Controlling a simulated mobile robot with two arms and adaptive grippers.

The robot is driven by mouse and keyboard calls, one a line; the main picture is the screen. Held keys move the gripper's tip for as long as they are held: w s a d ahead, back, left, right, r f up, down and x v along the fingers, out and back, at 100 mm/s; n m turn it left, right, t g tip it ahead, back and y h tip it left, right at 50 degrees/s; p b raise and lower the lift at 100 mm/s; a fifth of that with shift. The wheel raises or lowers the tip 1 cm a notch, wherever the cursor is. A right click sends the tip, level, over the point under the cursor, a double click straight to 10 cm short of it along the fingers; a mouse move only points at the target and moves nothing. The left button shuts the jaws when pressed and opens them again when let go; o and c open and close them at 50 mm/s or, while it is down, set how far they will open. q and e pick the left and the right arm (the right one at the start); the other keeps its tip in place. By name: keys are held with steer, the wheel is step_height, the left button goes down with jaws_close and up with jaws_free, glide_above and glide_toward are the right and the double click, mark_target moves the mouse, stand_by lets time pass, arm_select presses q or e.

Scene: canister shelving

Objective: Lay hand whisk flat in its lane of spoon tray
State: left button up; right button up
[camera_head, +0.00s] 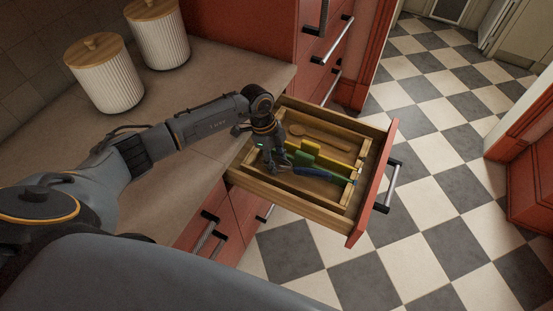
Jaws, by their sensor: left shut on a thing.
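The spoon tray (352,197) is a wooden tray with lanes inside an open drawer. My left gripper (277,166) reaches down into the drawer at the tray's left part. It is shut on what looks like the hand whisk, whose long blue part (322,175) runs right from the fingers, low over or in the near lane. The whisk's wire end is too small and too covered by the fingers to make out. I cannot tell whether it touches the tray floor. My right gripper is out of view.
A wooden spoon (320,137) lies in the far lane. Yellow and green pieces (303,158) stand between the lanes. The drawer's red front (374,185) has a metal handle. Two white ribbed canisters (107,77) stand on the counter (205,85). The checkered floor right is clear.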

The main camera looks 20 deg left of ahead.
arm_select(q)
steer(key=shift+s+f, duration=0.15)
steer(key=shift+f, duration=0.35)
steer(key=o, duration=1.2)
steer(key=shift+s+d+f, duration=0.1)
steer(key=shift+s+f, duration=0.05)
steer(key=v, duration=1.2)
steer(key=shift+w+r, duration=0.3)
steer(key=shift+r, duration=0.1)
